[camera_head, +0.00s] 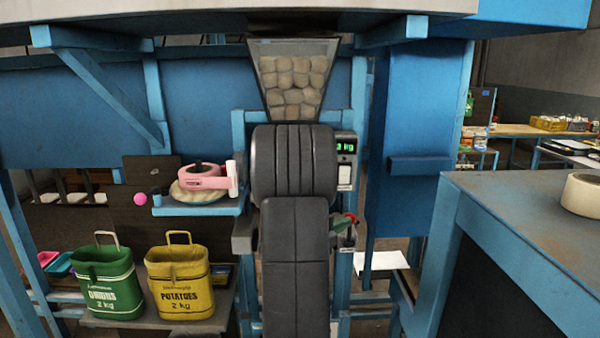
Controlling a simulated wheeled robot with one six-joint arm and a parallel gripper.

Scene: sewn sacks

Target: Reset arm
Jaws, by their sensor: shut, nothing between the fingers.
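My gripper is not visible in the head view. A large dark grey rounded body and a dark block below it fill the middle of the picture, and they hide what lies behind them. I cannot tell from this view how my wrist is turned. A green sack (107,285) marked 2 kg stands upright with its handle raised at the lower left. A yellow sack (180,285) marked POTATOES 2 kg stands upright to its right, also with its handle up.
A hopper (262,90) of potato-like lumps hangs above the dark body. A lit display (346,147) stands to its right. A pink tape dispenser (205,182) lies on a small blue shelf (228,207). A tape roll (583,192) sits on the right table (500,195), otherwise mostly bare.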

